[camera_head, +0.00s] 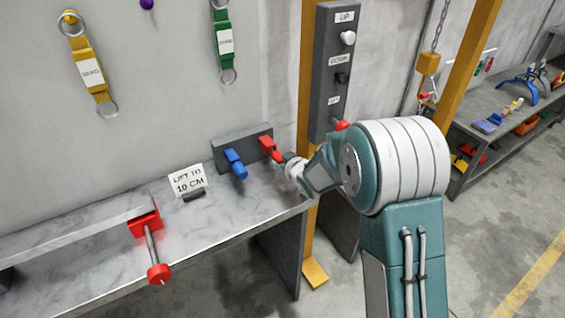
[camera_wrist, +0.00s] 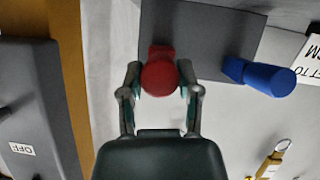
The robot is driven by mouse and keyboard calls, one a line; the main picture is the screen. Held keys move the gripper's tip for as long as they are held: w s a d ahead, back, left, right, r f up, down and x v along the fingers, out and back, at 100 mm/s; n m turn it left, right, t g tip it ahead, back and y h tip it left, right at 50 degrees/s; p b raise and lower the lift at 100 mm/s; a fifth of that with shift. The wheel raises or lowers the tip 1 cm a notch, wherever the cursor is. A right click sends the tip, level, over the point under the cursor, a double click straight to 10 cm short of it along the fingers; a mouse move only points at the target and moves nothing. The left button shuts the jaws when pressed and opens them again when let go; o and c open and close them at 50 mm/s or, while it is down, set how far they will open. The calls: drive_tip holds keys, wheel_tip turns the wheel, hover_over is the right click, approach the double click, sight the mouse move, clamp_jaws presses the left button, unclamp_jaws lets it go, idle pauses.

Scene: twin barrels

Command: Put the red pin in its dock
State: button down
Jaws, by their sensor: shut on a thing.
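The red pin (camera_head: 267,144) is at the right part of a grey block (camera_head: 226,144) on the bench. In the wrist view the red pin (camera_wrist: 160,77) shows its round end towards me, with a red square part behind it against the grey block (camera_wrist: 215,35). My gripper (camera_wrist: 160,72) has one finger on each side of the pin and is shut on it. In the head view my gripper (camera_head: 283,161) reaches the pin from the right. How deep the pin sits in the block is hidden.
A blue pin (camera_head: 235,163) sticks out of the same block, left of the red one; it also shows in the wrist view (camera_wrist: 260,77). A sign (camera_head: 187,181) stands left of it. A red-ended rod (camera_head: 152,247) juts over the bench. A dark control box (camera_head: 335,75) hangs behind my arm.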

drive_tip(key=shift+w+a, duration=0.5)
drive_tip(key=shift+w, duration=0.2)
drive_tip(key=shift+c, duration=1.1)
unclamp_jaws()
drive_tip(key=v, duration=1.1)
drive_tip(key=shift+s+d, duration=0.2)
drive_tip(key=shift+s, duration=0.15)
